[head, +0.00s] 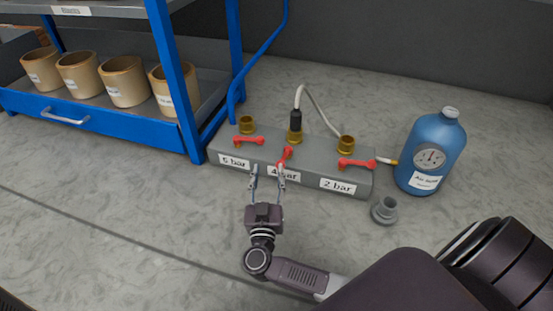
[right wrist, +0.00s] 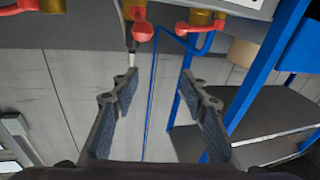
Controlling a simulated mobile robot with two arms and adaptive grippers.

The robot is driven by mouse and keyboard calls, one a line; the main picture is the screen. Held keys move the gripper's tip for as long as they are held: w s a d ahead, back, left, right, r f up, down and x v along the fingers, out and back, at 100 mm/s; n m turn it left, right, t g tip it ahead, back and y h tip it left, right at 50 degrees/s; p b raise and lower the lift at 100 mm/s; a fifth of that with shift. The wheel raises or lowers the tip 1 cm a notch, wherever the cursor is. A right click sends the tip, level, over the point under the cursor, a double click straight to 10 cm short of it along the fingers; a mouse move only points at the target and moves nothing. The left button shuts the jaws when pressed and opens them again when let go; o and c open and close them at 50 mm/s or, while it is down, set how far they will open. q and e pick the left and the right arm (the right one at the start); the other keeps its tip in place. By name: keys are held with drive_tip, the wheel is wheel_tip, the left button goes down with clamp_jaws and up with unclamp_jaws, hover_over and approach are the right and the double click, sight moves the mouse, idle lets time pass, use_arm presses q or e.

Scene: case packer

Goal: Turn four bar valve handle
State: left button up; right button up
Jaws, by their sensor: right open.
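My left gripper is not in view.
A black plug with a pale hose (head: 325,115) sits on the middle brass port. A blue gas bottle (head: 430,152) and a grey fitting (head: 384,210) stand at right. A blue-framed shelf (head: 178,85) with several tan cups stands at left.

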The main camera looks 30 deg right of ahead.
drive_tip(key=g, duration=0.1)
approach(284, 157)
drive_tip(key=a, duration=0.1)
drive_tip(key=shift+n, duration=0.3)
drive_tip(key=b+x, duration=0.1)
drive_tip(key=x, duration=0.1)
drive_tip(key=b+x, duration=0.4)
drive_tip(key=shift+f, duration=0.4)
drive_tip(key=shift+w+d+r+b, duration=0.25)
drive_tip(key=shift+w+d+b, duration=0.15)
drive_tip(key=shift+w, duration=0.2)
drive_tip(key=shift+c, duration=0.2)
clamp_jaws()
